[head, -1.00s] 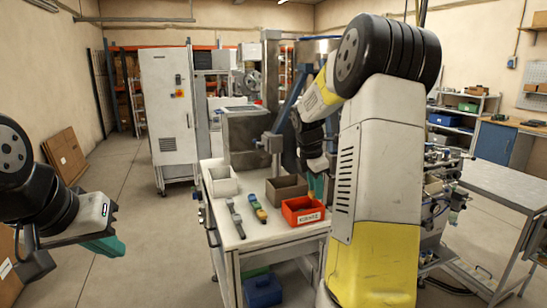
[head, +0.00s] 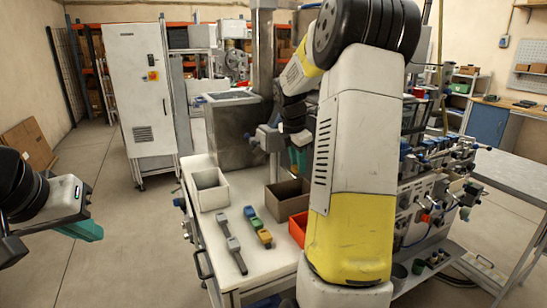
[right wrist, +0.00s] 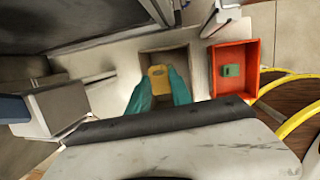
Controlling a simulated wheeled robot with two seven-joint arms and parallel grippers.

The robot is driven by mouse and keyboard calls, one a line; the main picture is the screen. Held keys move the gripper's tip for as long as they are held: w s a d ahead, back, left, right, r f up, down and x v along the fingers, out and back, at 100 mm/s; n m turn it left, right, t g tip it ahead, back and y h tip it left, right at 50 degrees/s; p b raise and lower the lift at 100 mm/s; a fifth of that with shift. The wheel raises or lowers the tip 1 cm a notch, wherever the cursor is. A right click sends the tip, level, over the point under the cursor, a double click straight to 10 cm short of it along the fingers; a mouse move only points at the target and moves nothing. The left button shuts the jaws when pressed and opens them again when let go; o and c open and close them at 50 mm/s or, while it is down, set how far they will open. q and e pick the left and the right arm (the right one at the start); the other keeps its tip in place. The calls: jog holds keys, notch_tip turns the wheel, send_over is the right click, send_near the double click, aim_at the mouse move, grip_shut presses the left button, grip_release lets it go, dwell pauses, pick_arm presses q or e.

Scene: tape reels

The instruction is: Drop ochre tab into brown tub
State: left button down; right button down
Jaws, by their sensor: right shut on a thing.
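The ochre tab (right wrist: 158,78) shows in the right wrist view between the teal fingertips of my right gripper (right wrist: 159,88), which is shut on it. The tab is above the opening of the brown tub (right wrist: 177,50); its height over the tub is hard to judge. In the head view the brown tub (head: 290,192) stands on the white table, and my right gripper (head: 298,160) is above its back right side, partly hidden by my arm. My left gripper (head: 80,230) is off to the left, away from the table; its finger gap does not show.
A red tub (right wrist: 217,85) holding a green piece (right wrist: 231,70) stands right of the brown tub. A white tub (head: 210,195) stands at the table's left. Grey tabs (head: 231,245) and coloured tabs (head: 256,226), one of them ochre, lie on the table (head: 205,235) in front.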

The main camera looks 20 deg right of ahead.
aim_at(297, 172)
jog(key=shift+f, duration=2.9)
jog(key=c, duration=1.1)
grip_release()
jog(key=shift+v, duration=3.95)
